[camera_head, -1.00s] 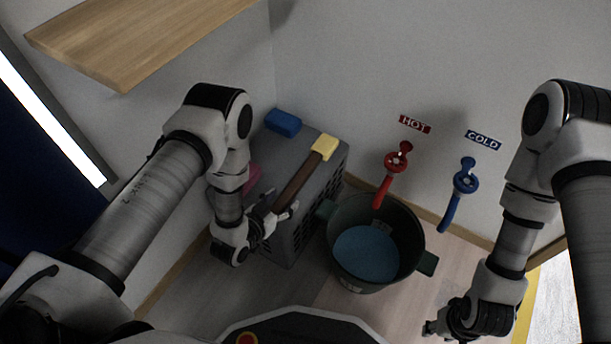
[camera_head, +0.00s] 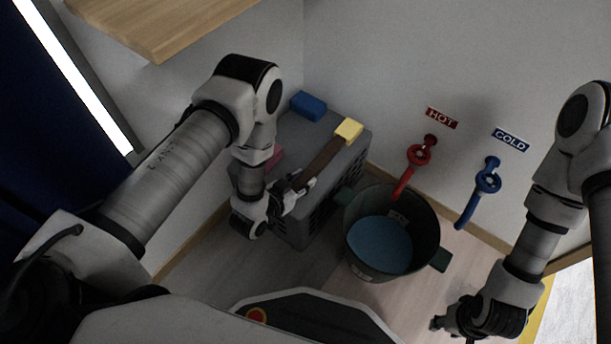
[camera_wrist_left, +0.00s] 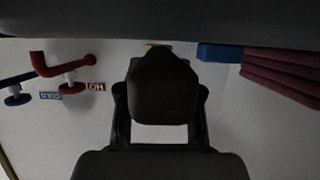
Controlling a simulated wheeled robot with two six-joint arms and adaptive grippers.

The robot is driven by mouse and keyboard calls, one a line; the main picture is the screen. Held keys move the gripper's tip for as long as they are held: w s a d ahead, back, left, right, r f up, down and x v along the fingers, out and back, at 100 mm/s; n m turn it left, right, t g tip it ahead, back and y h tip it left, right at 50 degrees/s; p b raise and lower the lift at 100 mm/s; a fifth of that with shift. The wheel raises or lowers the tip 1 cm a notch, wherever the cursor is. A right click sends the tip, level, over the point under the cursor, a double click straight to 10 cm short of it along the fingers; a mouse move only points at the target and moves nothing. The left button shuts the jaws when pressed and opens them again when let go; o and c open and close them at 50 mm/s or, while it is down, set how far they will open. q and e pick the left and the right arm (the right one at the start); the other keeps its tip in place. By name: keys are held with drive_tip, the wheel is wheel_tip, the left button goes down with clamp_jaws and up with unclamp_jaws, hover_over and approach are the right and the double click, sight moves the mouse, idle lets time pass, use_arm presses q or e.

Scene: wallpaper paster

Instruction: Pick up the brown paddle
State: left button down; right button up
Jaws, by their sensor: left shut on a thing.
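The brown paddle (camera_head: 321,163) is a long flat brown piece with a yellow block (camera_head: 348,130) at its far end. It lies along the top of the grey crate (camera_head: 352,156). My left gripper (camera_head: 293,194) is at the paddle's near end, shut on it. In the left wrist view, the dark brown paddle (camera_wrist_left: 163,88) fills the space between the fingers, with a sliver of yellow behind it. The gripped end is partly hidden by the fingers. My right gripper (camera_head: 440,321) hangs low at the right, away from the paddle; its finger opening is unclear.
A blue block (camera_head: 308,104) and a pink item (camera_head: 270,160) are on the crate. A dark green bucket (camera_head: 428,225) with blue contents stands right of it. Red (camera_head: 410,170) and blue (camera_head: 478,195) taps stick out from the wall. A wooden shelf (camera_head: 165,25) is at upper left.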

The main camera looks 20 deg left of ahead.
use_arm(q)
wheel_tip(320, 180, up, 3)
drive_tip(key=shift+r+p, duration=0.1)
drive_tip(key=shift+p, duration=0.75)
drive_tip(key=s+d+p, duration=0.2)
drive_tip(key=s+d, duration=0.1)
drive_tip(key=s, duration=0.4)
drive_tip(key=s+d+p, duration=0.3)
drive_tip(key=s+d, duration=0.1)
drive_tip(key=s, duration=0.3)
drive_tip(key=shift+s+r, duration=0.2)
drive_tip(key=shift+r, duration=0.15)
